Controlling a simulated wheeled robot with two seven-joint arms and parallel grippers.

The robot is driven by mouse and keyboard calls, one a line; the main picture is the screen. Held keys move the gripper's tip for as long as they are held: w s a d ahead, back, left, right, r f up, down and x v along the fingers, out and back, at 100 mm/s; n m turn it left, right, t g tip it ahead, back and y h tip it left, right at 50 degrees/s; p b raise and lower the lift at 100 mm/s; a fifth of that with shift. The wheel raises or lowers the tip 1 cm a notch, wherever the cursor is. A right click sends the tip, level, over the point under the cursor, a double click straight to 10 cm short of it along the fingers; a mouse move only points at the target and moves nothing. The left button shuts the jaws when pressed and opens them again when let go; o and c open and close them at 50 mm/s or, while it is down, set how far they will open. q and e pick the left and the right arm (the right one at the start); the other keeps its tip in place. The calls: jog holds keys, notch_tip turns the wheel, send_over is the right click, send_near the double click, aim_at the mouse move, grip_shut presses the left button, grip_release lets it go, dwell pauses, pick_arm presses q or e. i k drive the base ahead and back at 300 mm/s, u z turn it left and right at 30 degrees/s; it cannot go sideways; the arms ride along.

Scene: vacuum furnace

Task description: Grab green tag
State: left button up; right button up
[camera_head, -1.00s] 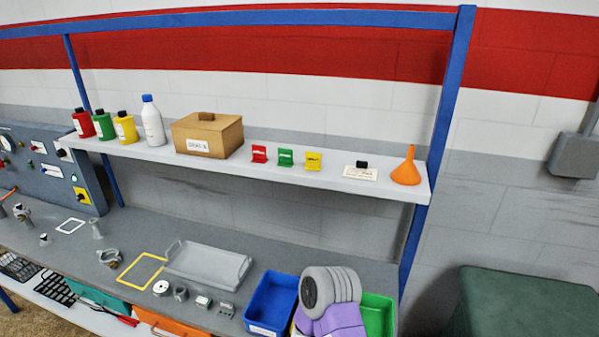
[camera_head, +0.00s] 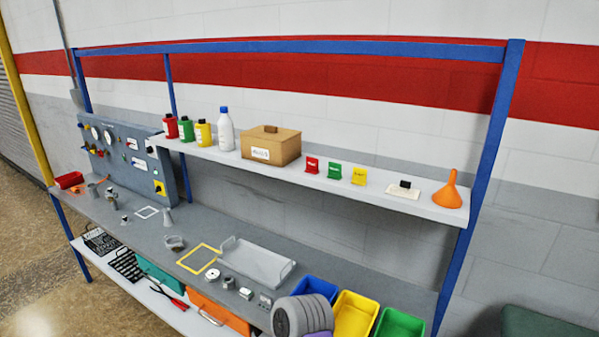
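The green tag (camera_head: 335,171) stands upright on the white upper shelf (camera_head: 415,207). It is between a red tag (camera_head: 312,165) on its left and a yellow tag (camera_head: 359,176) on its right, with small gaps between them. Neither of my grippers is in view. A grey rounded part of my own arm (camera_head: 302,316) shows at the bottom edge, well below the shelf, and hides part of the bins. Nothing touches the green tag.
A cardboard box (camera_head: 271,146) and several bottles stand left of the tags. Below, the bench holds a grey tray (camera_head: 256,262), small parts and blue, yellow (camera_head: 354,315) and green bins (camera_head: 399,324).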

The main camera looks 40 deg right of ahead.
aim_at(334, 170)
jog(key=u, duration=0.25)
jog(key=i, duration=0.65)
jog(key=z, duration=2.2)
jog(key=i, duration=0.55)
jog(key=z, duration=0.05)
jog(key=k, duration=1.05)
jog(key=z, duration=1.15)
jog(key=i, duration=1.05)
jog(key=u, duration=2.15)
